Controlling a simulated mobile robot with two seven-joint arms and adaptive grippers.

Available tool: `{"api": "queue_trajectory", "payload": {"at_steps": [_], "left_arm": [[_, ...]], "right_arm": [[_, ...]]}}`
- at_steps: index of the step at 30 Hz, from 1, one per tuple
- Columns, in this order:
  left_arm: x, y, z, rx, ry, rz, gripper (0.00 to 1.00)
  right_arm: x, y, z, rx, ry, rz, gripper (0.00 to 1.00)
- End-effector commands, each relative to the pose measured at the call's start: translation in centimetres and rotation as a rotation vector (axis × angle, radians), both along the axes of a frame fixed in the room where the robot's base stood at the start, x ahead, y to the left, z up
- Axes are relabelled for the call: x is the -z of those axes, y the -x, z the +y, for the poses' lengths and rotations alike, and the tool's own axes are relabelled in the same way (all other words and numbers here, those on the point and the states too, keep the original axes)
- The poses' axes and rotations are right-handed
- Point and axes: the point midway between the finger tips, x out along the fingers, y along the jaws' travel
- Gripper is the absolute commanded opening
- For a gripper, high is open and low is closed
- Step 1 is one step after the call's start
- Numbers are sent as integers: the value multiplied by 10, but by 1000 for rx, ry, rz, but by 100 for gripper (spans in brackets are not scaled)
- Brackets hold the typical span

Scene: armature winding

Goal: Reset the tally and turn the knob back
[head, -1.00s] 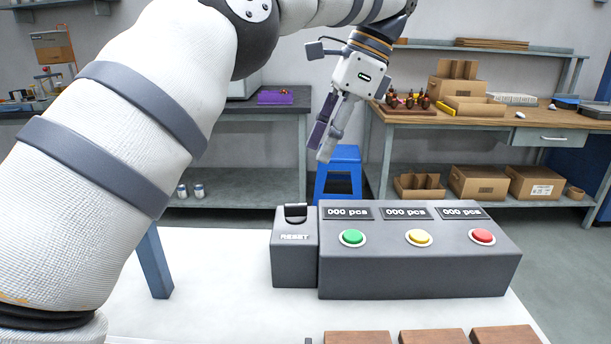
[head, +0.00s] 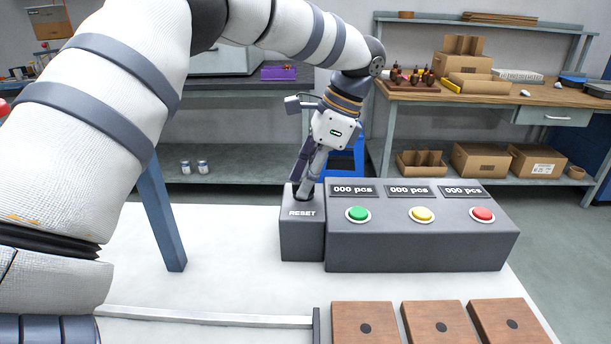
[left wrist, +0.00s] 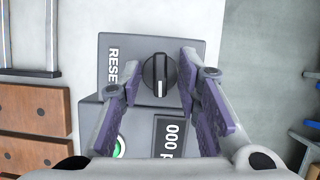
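The grey RESET box (head: 301,233) stands at the left end of the counter box (head: 420,246), which has three displays reading 000 pcs. The black round knob (left wrist: 159,76) sits on top of the RESET box; in the left wrist view its white mark points toward the bottom of the picture. My left gripper (head: 305,188) is over the RESET box, pointing down, and largely hides the knob in the head view. In the left wrist view its purple-padded fingers are apart, one on either side of the knob, with gaps between. My right gripper is not in view.
Green (head: 358,215), yellow (head: 422,215) and red (head: 482,214) buttons line the counter box. Several brown wooden blocks (head: 364,318) lie in front. A blue-grey post (head: 161,215) and a metal rail (head: 210,317) are to the left. White table (head: 225,245) between is clear.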

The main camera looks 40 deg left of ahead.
Motion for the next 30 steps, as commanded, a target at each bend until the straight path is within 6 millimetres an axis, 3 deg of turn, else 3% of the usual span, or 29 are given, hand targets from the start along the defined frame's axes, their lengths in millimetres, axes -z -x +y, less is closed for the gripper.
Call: {"api": "queue_trajectory", "payload": {"at_steps": [2, 6, 19, 30], "left_arm": [[0, 0, 0, 0, 0, 0, 29], [0, 0, 0, 0, -1, 1, 0], [-1, -1, 0, -45, -1, 0, 0], [-1, -2, 2, -325, -3, 0, 0]], "right_arm": [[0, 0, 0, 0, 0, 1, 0], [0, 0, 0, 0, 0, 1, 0], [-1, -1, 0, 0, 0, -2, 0], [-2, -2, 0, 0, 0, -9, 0]]}}
